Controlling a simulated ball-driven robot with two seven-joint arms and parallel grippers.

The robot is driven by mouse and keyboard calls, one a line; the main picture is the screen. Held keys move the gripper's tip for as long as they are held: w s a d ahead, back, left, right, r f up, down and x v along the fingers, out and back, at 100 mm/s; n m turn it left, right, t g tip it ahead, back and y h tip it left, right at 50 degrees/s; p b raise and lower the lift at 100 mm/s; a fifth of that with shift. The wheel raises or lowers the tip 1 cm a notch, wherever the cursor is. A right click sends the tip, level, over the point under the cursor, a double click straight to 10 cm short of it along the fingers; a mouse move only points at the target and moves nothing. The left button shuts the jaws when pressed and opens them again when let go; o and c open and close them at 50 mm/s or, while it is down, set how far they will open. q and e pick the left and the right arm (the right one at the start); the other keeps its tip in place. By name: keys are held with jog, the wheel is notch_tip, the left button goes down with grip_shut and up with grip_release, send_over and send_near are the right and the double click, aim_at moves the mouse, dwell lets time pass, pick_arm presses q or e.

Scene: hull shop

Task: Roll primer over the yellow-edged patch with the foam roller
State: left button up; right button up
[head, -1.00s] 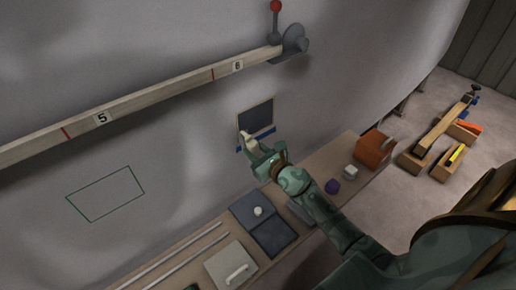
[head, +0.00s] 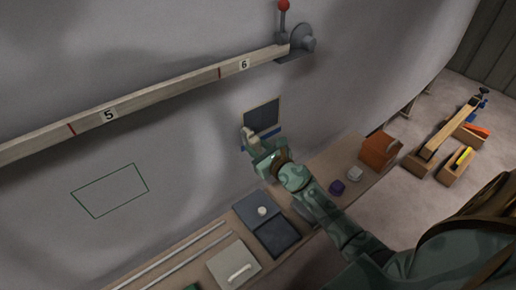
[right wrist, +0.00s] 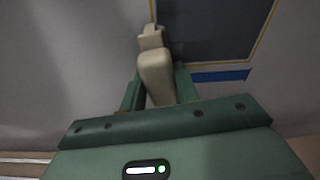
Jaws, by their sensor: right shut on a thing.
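The patch (head: 262,114) is a dark grey rectangle with a thin yellow edge on the grey hull wall. It also fills the top right of the right wrist view (right wrist: 212,25). My right gripper (head: 266,157) is shut on the cream handle of the foam roller (right wrist: 155,72). The roller's pale head (head: 247,132) is at the patch's lower left corner in the head view. In the right wrist view it overlaps the patch's left edge. I cannot tell whether it touches the surface. My left gripper is not in view.
Blue tape (right wrist: 220,76) lies below the patch. A numbered wooden batten (head: 170,96) crosses the hull above. A bench (head: 325,165) below holds a dark tray (head: 276,238), an orange box (head: 379,150) and small blocks. A green outlined rectangle (head: 110,190) is at left.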

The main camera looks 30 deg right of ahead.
jog(key=shift+w, duration=0.1)
jog(key=d+b, duration=0.1)
jog(key=d, duration=0.3)
jog(key=shift+w+r, duration=0.1)
jog(key=shift+w, duration=0.05)
dwell(0.3)
jog(key=shift+a+r+p, duration=0.1)
jog(key=shift+a+p, duration=0.6)
jog(key=shift+a, duration=1.3)
jog(key=shift+s, duration=0.2)
